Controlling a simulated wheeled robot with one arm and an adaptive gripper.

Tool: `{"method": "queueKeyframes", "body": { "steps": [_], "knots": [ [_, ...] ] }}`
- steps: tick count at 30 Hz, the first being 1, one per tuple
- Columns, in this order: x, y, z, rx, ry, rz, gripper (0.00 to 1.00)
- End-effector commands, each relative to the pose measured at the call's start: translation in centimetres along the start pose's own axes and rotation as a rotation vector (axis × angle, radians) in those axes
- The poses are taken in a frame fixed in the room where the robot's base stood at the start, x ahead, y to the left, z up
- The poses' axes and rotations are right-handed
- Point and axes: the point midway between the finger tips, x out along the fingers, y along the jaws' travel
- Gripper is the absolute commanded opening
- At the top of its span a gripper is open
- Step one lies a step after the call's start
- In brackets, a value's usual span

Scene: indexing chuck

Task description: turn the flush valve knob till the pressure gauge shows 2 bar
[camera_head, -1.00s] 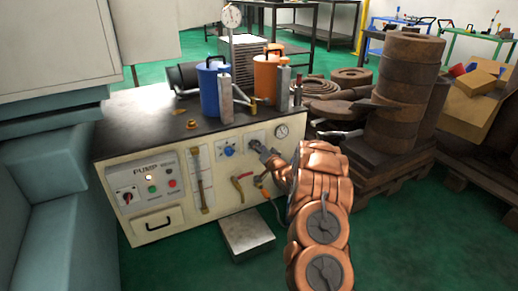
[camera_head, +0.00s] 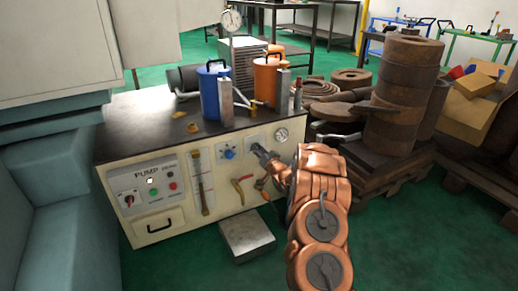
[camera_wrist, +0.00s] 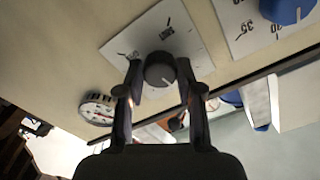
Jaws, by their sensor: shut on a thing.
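The flush valve knob (camera_wrist: 160,68) is dark and round, with a pale pointer line, on a white scale plate (camera_wrist: 185,25) in the wrist view. My gripper (camera_wrist: 160,85) has one finger on each side of the knob and is shut on it. In the head view my gripper (camera_head: 260,152) is at the panel's right part and hides the knob. The round white pressure gauge (camera_head: 282,135) sits at the panel's upper right. It also shows in the wrist view (camera_wrist: 97,108), tilted, with red on its face. Its needle is too small to read.
Blue (camera_head: 210,92) and orange (camera_head: 266,80) canisters stand on the bench top. Stacked brown rings (camera_head: 400,90) stand close on the right.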

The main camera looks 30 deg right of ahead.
Motion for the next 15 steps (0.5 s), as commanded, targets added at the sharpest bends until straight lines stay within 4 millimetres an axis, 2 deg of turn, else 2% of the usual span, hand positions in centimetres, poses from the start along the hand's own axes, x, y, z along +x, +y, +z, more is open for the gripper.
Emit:
{"method": "queueKeyframes", "body": {
  "steps": [15],
  "knots": [
    [-0.04,-0.06,-0.38,-0.47,-0.001,0.002,0.01]
  ]
}}
